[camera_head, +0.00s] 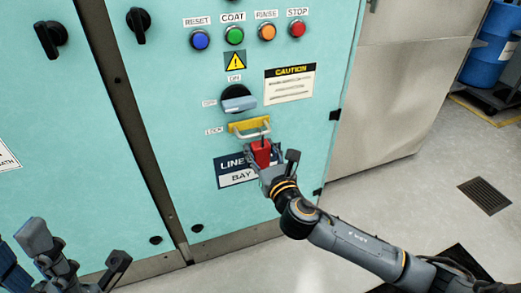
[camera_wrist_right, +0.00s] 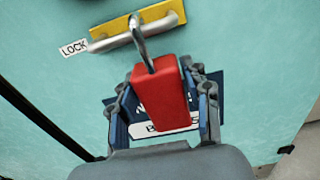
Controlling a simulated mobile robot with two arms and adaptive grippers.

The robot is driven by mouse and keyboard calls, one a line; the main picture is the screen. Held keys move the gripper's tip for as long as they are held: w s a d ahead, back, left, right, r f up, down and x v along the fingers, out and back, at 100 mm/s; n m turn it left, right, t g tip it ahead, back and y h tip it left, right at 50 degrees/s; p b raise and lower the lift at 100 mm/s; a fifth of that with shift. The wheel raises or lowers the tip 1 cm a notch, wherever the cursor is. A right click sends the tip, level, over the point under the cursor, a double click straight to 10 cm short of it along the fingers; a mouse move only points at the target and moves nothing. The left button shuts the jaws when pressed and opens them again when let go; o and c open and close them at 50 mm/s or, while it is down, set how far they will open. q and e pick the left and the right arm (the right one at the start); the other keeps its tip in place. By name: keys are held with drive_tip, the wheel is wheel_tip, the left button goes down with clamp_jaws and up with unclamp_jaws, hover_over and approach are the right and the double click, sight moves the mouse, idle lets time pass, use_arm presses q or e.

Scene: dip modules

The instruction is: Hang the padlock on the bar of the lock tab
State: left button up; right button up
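The red padlock (camera_head: 261,153) is upright in front of the cabinet, just below the yellow lock tab (camera_head: 239,127) with its pale metal bar (camera_head: 254,135). My right gripper (camera_head: 264,158) has its fingers on both sides of the padlock body, shut on it. In the right wrist view the padlock (camera_wrist_right: 158,95) sits between the fingers, and its metal shackle (camera_wrist_right: 139,40) crosses in front of the bar (camera_wrist_right: 120,41). Whether the shackle is around the bar or only before it I cannot tell. My left gripper (camera_head: 80,252) is open and empty at the lower left.
Above the tab is a rotary switch (camera_head: 238,100) with a grey handle. Push buttons (camera_head: 234,36) and a caution label (camera_head: 289,84) are higher on the cabinet. A blue-and-white sign (camera_head: 234,170) lies behind the gripper. The floor at the right has free room; a blue barrel (camera_head: 490,48) stands far back.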

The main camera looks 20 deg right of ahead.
drive_tip(key=shift+o, duration=1.1)
drive_tip(key=shift+s, duration=0.1)
